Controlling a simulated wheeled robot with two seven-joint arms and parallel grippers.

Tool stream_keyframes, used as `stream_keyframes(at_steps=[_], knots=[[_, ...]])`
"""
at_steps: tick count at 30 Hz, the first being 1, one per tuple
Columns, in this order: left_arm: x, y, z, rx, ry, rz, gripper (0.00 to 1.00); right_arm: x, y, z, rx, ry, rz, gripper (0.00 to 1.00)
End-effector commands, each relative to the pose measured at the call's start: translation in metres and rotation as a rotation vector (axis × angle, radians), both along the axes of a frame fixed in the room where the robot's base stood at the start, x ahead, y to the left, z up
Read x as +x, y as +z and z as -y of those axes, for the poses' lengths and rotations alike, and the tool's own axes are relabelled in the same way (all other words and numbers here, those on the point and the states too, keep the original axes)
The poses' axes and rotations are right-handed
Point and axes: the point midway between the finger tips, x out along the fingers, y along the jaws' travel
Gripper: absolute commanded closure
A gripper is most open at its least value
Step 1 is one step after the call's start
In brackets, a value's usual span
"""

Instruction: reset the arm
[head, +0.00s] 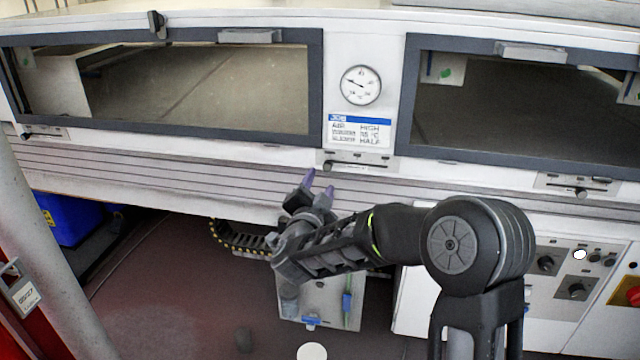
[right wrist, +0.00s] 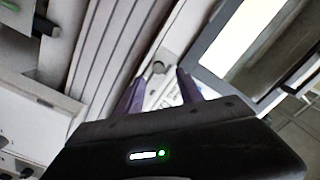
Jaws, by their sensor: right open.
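My right arm reaches in from the lower right in the head view. Its gripper (head: 317,188) is in front of the tunnel's slatted lower front, below the gauge and label. The purple fingers are apart and nothing is between them. In the right wrist view the gripper (right wrist: 160,90) also shows its two purple fingers spread, with the slatted panel and a small slide knob beyond them. My left gripper is not in the head view.
The curing tunnel has two windows, the left window (head: 170,85) and the right window (head: 530,105), with a round gauge (head: 361,85) between them. A control panel (head: 572,270) is at lower right. A grey post (head: 45,260) stands at left, near a blue bin (head: 70,220).

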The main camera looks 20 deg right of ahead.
Motion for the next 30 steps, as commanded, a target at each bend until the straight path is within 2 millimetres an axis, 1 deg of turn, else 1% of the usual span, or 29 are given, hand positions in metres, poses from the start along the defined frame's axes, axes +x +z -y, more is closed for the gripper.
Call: stream_keyframes(at_steps=[10,12,14,17,19,20,21,23,24,26,27,29,30], knots=[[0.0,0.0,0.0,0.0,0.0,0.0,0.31,0.002,-0.003,-0.002,0.005,0.012,-0.009,0.56],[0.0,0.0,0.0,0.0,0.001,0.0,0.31,0.006,-0.007,-0.01,0.008,0.049,-0.028,0.56],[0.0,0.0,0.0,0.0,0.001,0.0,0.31,0.01,-0.018,-0.023,0.008,0.107,-0.062,0.56],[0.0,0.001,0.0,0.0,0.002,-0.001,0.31,0.012,-0.051,-0.054,0.0,0.234,-0.156,0.56],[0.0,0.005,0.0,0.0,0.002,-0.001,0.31,0.008,-0.084,-0.08,-0.006,0.337,-0.25,0.56],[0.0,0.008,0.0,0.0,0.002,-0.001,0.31,0.004,-0.101,-0.092,-0.009,0.384,-0.296,0.56],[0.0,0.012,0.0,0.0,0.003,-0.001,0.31,-0.005,-0.124,-0.108,-0.011,0.448,-0.363,0.56],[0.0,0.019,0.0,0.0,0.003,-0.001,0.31,-0.023,-0.161,-0.132,-0.011,0.547,-0.472,0.56],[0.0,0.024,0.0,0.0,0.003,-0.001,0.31,-0.039,-0.186,-0.147,-0.009,0.612,-0.546,0.56],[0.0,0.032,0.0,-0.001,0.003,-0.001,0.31,-0.068,-0.221,-0.169,-0.002,0.708,-0.659,0.56],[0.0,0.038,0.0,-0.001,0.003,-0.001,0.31,-0.09,-0.242,-0.182,0.005,0.768,-0.732,0.56],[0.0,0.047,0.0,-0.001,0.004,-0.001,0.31,-0.127,-0.271,-0.199,0.018,0.856,-0.843,0.56],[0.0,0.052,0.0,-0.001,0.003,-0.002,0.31,-0.154,-0.288,-0.21,0.029,0.913,-0.914,0.56]])
